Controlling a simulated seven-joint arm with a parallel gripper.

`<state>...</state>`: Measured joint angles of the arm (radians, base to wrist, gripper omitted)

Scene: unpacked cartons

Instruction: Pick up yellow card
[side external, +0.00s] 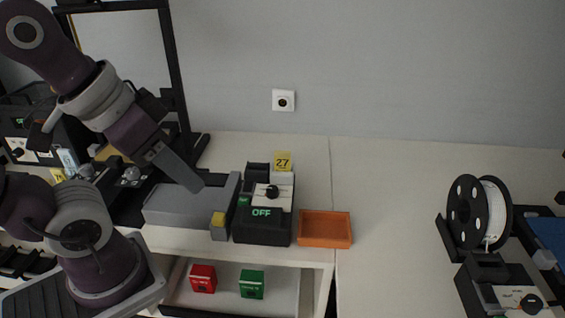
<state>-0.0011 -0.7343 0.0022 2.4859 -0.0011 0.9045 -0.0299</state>
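A small yellow card (283,161) marked "27" stands upright at the back of the black device with the "OFF" display. A second yellow piece (57,175) shows at the far left, partly hidden by my arm; I cannot tell whether it is a card. My gripper (194,183) points down and to the right, over or near the grey box, left of the "27" card and apart from it. The fingers appear as one grey bar from this side, so their opening and anything between them are not visible.
The black device (262,226) with a knob stands beside the grey box (178,207). An orange tray (325,229) sits to its right. Below, an open drawer (283,281) holds a red block (203,279) and a green block (252,284). A spool (466,213) stands at right; the table between is clear.

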